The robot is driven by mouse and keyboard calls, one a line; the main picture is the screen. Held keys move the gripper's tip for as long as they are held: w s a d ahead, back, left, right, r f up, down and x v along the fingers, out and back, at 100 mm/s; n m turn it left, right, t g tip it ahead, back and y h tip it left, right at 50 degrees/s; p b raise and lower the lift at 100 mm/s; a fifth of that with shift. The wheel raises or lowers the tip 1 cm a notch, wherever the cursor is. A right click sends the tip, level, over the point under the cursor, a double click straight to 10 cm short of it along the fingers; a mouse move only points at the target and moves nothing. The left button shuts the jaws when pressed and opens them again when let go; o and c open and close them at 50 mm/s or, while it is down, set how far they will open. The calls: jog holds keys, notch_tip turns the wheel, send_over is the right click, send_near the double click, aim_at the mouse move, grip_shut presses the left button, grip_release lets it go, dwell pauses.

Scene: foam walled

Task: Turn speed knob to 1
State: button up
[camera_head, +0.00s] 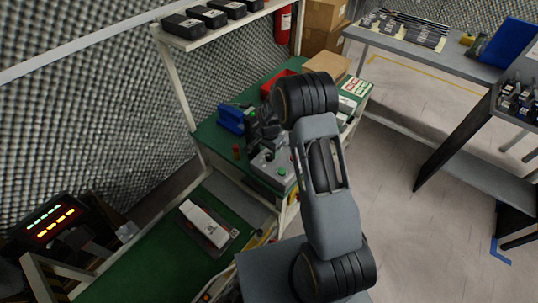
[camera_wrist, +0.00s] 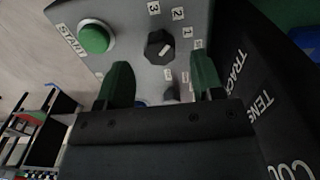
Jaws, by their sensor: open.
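The black speed knob (camera_wrist: 160,46) stands on the face of a grey control box (camera_wrist: 135,20) in the wrist view. It has a pale pointer mark, and printed numbers, among them 3, 2 and 1, curve around its upper and right side. A green START button (camera_wrist: 93,37) is left of it. My gripper (camera_wrist: 160,63) is open, its two green fingers apart, with the knob beyond the gap between the tips; neither finger appears to touch it. In the head view the grey box (camera_head: 262,166) is on the green bench, partly hidden by my gripper (camera_head: 263,138).
A second, dark knob-like part (camera_wrist: 171,93) shows between the fingers, partly hidden. A black panel with white lettering (camera_wrist: 255,85) is close on the right. In the head view, a blue bin (camera_head: 231,118) and a red tray (camera_head: 280,82) are on the bench near the box.

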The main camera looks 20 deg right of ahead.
aim_at(270, 155)
jog(key=shift+f, duration=1.65)
jog(key=c, duration=0.9)
jog(key=shift+f+m, duration=0.1)
jog(key=shift+m, duration=0.2)
jog(key=m+b, duration=0.2)
jog(key=m, duration=0.1)
jog(key=shift+m, duration=0.3)
jog(key=shift+s+m+b, duration=0.1)
jog(key=shift+m+b, duration=0.75)
jog(key=shift+m, duration=1.45)
